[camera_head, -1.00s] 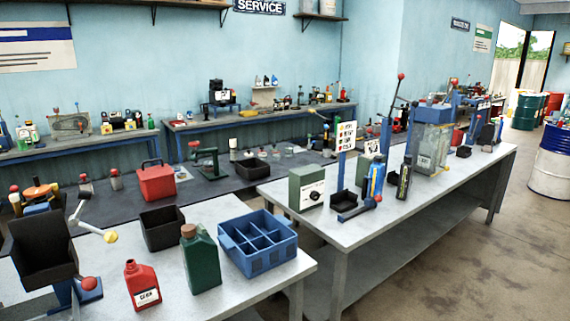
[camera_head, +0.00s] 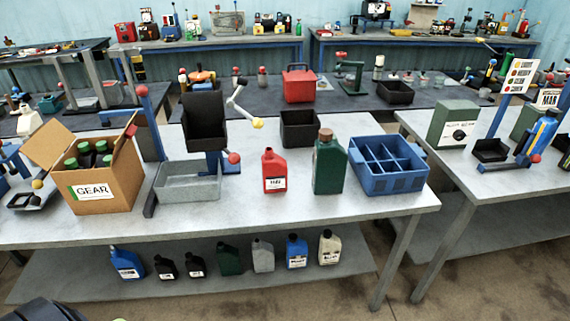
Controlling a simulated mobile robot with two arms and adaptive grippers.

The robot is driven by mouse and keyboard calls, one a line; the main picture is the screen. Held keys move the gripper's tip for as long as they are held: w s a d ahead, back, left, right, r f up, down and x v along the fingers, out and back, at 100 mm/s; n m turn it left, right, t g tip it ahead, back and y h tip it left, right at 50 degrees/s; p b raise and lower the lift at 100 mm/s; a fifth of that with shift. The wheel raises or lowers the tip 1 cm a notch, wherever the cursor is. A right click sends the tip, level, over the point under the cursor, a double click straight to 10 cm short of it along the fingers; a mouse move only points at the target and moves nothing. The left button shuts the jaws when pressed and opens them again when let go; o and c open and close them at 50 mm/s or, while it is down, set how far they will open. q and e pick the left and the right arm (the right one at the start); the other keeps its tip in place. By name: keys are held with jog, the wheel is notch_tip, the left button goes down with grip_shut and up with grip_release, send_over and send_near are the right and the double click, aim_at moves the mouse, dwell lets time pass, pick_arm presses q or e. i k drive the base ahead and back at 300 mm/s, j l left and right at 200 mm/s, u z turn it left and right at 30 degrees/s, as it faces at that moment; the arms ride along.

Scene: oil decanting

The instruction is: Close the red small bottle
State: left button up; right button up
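The red small bottle (camera_head: 273,184) stands upright on the near grey table, just left of its middle-right part. It has a white label, and no separate cap shows on its red neck; the opening is too small to tell clearly. A taller dark green bottle (camera_head: 329,170) with a brown cap (camera_head: 326,134) stands close to its right, apart from it. No loose cap for the red bottle can be made out.
A blue divided crate (camera_head: 388,184) is right of the green bottle. Left are a grey tray (camera_head: 188,190), a black bin on a stand (camera_head: 206,122) and a GEAR carton (camera_head: 105,191) holding bottles. Several bottles stand on the lower shelf (camera_head: 70,275). The table front is clear.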

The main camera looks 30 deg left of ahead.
aim_at(274, 169)
jog(key=j+u, duration=0.7)
jog(key=j, duration=0.2)
jog(key=k, duration=0.05)
